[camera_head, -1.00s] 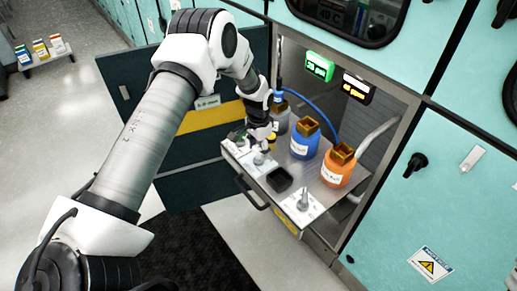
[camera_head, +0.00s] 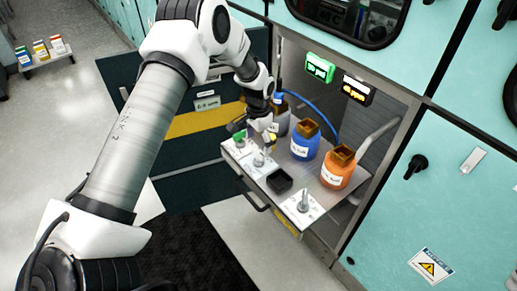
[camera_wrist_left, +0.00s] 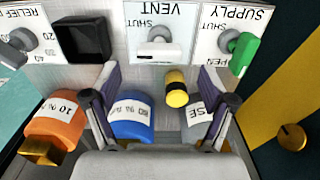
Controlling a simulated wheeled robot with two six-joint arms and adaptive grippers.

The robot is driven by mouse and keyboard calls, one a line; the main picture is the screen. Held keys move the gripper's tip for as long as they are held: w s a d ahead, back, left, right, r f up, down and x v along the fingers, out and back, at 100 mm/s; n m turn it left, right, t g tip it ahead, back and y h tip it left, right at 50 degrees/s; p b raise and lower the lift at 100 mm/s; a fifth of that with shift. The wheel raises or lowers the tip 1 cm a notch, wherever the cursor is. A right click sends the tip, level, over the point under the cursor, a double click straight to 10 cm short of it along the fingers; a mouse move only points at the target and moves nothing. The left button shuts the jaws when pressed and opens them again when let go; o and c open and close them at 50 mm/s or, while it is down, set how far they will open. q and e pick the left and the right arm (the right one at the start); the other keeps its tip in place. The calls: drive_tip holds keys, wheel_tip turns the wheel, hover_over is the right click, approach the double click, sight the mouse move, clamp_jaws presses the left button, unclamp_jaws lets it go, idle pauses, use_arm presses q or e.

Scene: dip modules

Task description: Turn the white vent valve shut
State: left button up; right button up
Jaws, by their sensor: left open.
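The white vent valve (camera_head: 259,159) stands on a pale plate on the pull-out shelf. In the left wrist view, its white handle (camera_wrist_left: 158,50) lies crosswise on the plate marked VENT and SHUT. The green supply valve (camera_head: 239,137) is beside it; its handle (camera_wrist_left: 243,53) also shows in the wrist view. My left gripper (camera_head: 262,127) is just behind the vent valve, apart from it. In the wrist view, my open left gripper (camera_wrist_left: 160,82) has its fingers spread, with the vent handle beyond the tips. My right gripper is out of view.
A black square cup (camera_head: 279,181) and the relief valve (camera_head: 303,202) are along the shelf front. Blue (camera_head: 304,143) and orange (camera_head: 338,170) bottles stand behind. A yellow-black cylinder (camera_wrist_left: 176,88) sits between my fingers' lines, near the grey bottle (camera_wrist_left: 200,118).

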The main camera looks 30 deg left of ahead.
sight(258, 151)
use_arm(q)
wheel_tip(258, 151, up, 8)
drive_tip(key=shift+f, duration=0.1)
idle(0.4)
drive_tip(key=s+d+f+g, duration=0.3)
drive_tip(key=s+f, duration=0.5)
drive_tip(key=f, duration=0.2)
drive_tip(key=s+d+f+n+t, duration=0.1)
drive_tip(key=s+f, duration=0.3)
drive_tip(key=s, duration=0.4)
drive_tip(key=s+d+f+n+t, duration=0.1)
drive_tip(key=s+d+f+n, duration=0.1)
drive_tip(key=s, duration=0.7)
drive_tip(key=s+d+f+n+t, duration=0.1)
drive_tip(key=s+d+f, duration=0.4)
drive_tip(key=s, duration=0.4)
drive_tip(key=shift+s+f+n, duration=0.2)
drive_tip(key=shift+f+n, duration=0.1)
